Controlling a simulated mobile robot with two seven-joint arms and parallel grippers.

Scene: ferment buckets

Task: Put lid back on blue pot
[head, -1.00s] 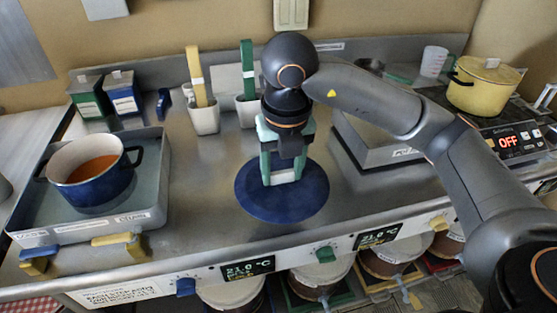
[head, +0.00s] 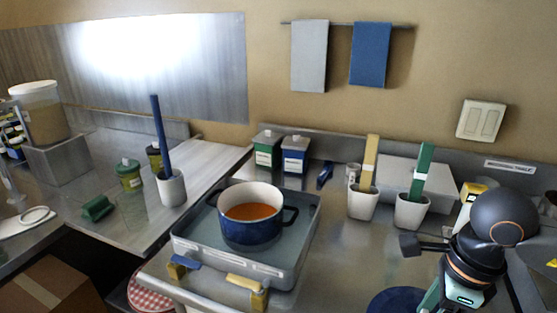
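The blue pot (head: 251,229) stands upright and uncovered in a grey tray (head: 292,273) in the middle of the head view. Orange liquid shows inside its white interior. A flat dark blue disc (head: 393,303), which looks like the lid, lies at the bottom edge, right of the tray and partly cut off. My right gripper (head: 455,298) is at the lower right, pointing down beside the visible part of the disc. Its fingertips are cut off by the frame edge, so its grip does not show. My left gripper is not in view.
White holders with a yellow-handled (head: 369,160) and a green-handled tool (head: 421,172) stand behind the disc. Green (head: 267,150) and blue (head: 295,156) boxes stand behind the tray. Counter between tray and disc is clear.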

